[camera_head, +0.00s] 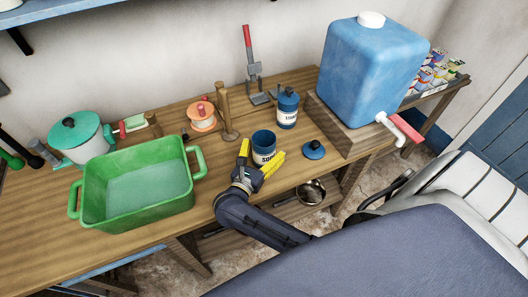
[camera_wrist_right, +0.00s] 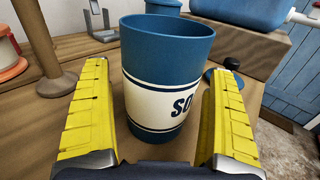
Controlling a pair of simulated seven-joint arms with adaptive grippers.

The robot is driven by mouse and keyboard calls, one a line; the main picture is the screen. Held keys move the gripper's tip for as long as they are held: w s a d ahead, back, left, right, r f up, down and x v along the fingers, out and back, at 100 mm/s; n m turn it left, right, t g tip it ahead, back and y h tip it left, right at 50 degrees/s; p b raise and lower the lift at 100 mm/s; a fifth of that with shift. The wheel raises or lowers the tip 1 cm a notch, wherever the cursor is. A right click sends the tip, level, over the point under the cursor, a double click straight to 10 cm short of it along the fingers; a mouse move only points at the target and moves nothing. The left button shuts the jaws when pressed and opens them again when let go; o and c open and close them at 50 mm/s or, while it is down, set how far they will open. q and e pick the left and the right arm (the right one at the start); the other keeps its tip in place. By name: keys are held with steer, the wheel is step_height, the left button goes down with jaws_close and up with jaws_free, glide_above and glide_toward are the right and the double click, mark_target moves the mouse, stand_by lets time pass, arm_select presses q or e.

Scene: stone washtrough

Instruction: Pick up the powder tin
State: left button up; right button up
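A blue tin with a cream label band (camera_head: 263,142) stands upright and open-topped on the wooden table. Its label starts with "SO"; the rest is hard to read. In the right wrist view, the tin (camera_wrist_right: 165,60) fills the space between the two yellow fingers. My right gripper (camera_head: 260,160) is open, with a finger on each side of the tin. A gap shows on the left side; on the right, the finger is close and contact cannot be told. A blue lid with a dark knob (camera_head: 314,150) lies on the table right of the tin. My left gripper is not in view.
A second, lidded blue tin (camera_head: 287,110) stands behind. A green basin of water (camera_head: 140,185) is at left, with a teal-lidded pot (camera_head: 82,140) behind it. A wooden post (camera_head: 226,112) stands left of the tin. A large blue water container (camera_head: 370,70) is at right.

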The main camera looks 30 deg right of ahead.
steer(key=c, duration=1.4)
steer(key=shift+o, duration=0.2)
steer(key=shift+r, duration=0.1)
